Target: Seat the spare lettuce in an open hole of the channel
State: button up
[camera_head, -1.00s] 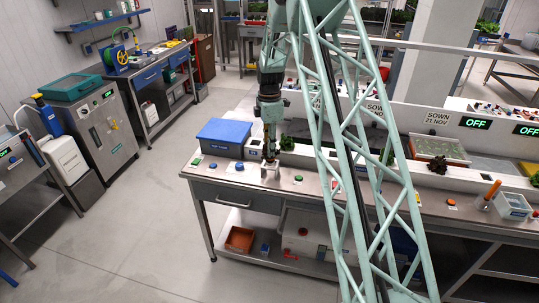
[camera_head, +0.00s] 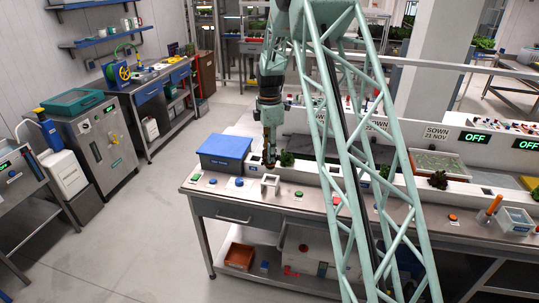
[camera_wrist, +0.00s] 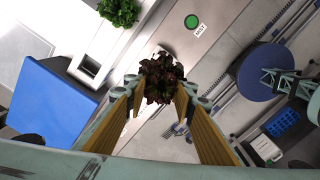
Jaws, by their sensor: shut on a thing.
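My gripper (camera_wrist: 161,96) is shut on the spare lettuce (camera_wrist: 161,72), a dark red leafy head between its yellow-brown fingers in the wrist view. In the head view my gripper (camera_head: 268,163) hangs over the bench's left part, close to the channel; the held lettuce is too small to make out clearly there. The white channel (camera_head: 312,174) runs along the bench. An open, dark square hole (camera_wrist: 90,66) shows in it in the wrist view, left of the held lettuce.
A blue box (camera_head: 224,150) stands at the bench's left end, beside the channel. A small white holder (camera_head: 270,185) stands on the bench front near my gripper. Several coloured buttons lie along the front. Another dark lettuce (camera_head: 438,180) sits farther right.

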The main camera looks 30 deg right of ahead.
jog(key=shift+a, duration=0.15)
jog(key=shift+a+r+m+b, duration=0.1)
jog(key=shift+a+m+b, duration=0.3)
jog(key=shift+a+m, duration=0.4)
jog(key=s+a+r+m+b, duration=0.1)
jog(key=a+m+b, duration=0.3)
jog(key=a+m, duration=0.4)
jog(key=s+a+r+m+b, duration=0.1)
jog(key=s+a+m+b, duration=0.2)
jog(key=a+m, duration=0.6)
jog(key=shift+s+a+b, duration=0.35)
jog(key=shift+a+b, duration=0.25)
jog(key=shift+a, duration=1.95)
jog(key=shift+d, duration=0.1)
